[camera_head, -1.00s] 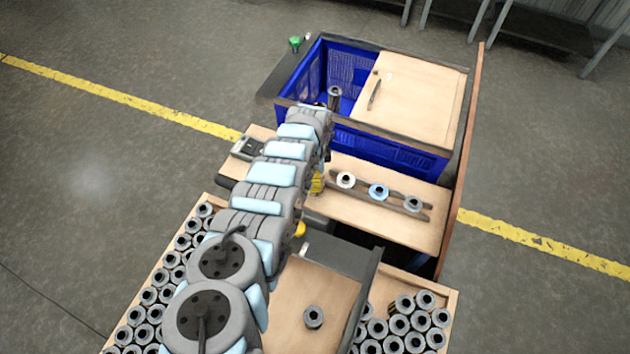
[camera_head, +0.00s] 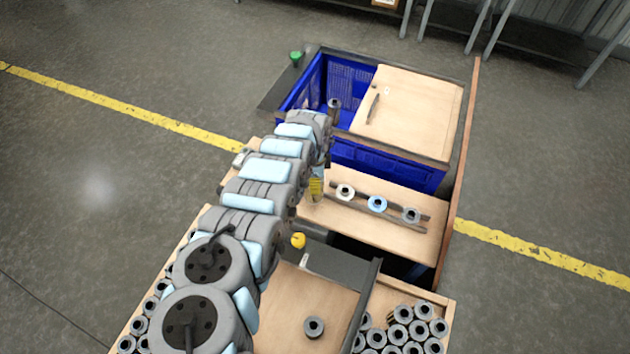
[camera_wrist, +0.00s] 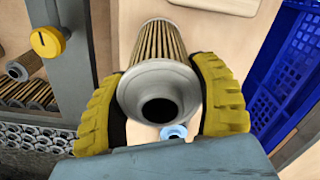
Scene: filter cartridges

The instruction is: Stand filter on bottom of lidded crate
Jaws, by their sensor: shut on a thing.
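My gripper (camera_wrist: 162,112) is shut on a filter (camera_wrist: 158,45), a pleated cartridge with a grey end cap and a dark central hole. In the wrist view the cap faces the camera between the two yellow finger pads. In the head view my gripper (camera_head: 317,187) is partly hidden by my arm, over the bench in front of the crate. The blue lidded crate (camera_head: 400,170) stands behind the bench. Its wooden lid (camera_head: 412,110) covers the right part, and the left part is open. Another filter (camera_head: 334,106) shows upright at the opening; my arm hides its lower part.
A rack on the bench holds a white-ringed filter (camera_head: 345,191), a blue-ringed filter (camera_head: 377,203) and a grey one (camera_head: 411,215). A tall board (camera_head: 460,165) edges the right side. A yellow knob (camera_head: 298,240) and several tray filters (camera_head: 405,325) are nearer.

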